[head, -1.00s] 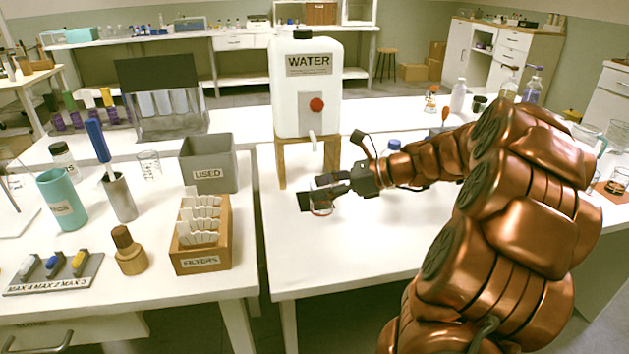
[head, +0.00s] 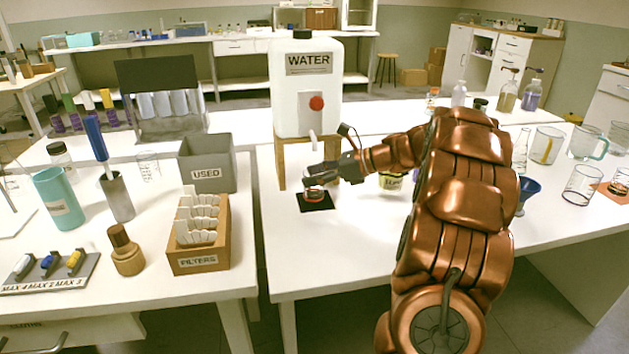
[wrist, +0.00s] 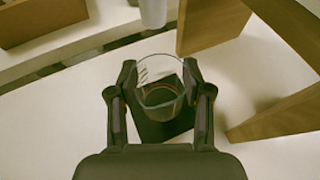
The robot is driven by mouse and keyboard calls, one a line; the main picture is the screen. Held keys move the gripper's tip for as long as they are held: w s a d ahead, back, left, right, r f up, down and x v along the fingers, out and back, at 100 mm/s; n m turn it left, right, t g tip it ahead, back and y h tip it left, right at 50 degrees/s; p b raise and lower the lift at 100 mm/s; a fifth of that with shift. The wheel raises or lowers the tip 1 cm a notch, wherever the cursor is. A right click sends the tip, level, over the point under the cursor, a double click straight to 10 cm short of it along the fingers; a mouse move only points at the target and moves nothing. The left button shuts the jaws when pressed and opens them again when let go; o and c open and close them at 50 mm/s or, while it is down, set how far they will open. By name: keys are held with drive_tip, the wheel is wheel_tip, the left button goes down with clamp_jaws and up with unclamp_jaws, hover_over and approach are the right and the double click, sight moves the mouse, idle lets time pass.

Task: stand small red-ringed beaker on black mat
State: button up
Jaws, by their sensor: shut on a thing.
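The small beaker (wrist: 160,82) is clear glass with a red ring low on its side. In the head view the beaker (head: 314,192) is over the black mat (head: 318,207), in front of the water tank. My gripper (head: 318,177) is shut on the beaker, with one finger on each side of it in the wrist view (wrist: 158,100). The beaker looks upright. The mat also shows beneath and around it in the wrist view (wrist: 165,132). I cannot tell whether the base touches the mat.
The white water tank (head: 307,100) stands on a wooden stand (head: 281,165) right behind the mat, its spout overhead. A labelled jar (head: 391,182) is to the right. A grey USED bin (head: 208,163) and a FILTERS box (head: 200,262) are on the left table. The table front is clear.

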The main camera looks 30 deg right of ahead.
drive_tip(key=shift+f, duration=0.4)
drive_tip(key=o, duration=1.1)
drive_tip(key=shift+f, duration=0.1)
drive_tip(key=shift+o, duration=0.2)
drive_tip(key=shift+s+d+r, duration=0.1)
drive_tip(key=shift+r, duration=0.2)
drive_tip(key=p+v, duration=0.9)
drive_tip(key=v, duration=0.2)
drive_tip(key=shift+s+d, duration=0.2)
drive_tip(key=shift+d, duration=0.05)
drive_tip(key=shift+a+r, duration=0.1)
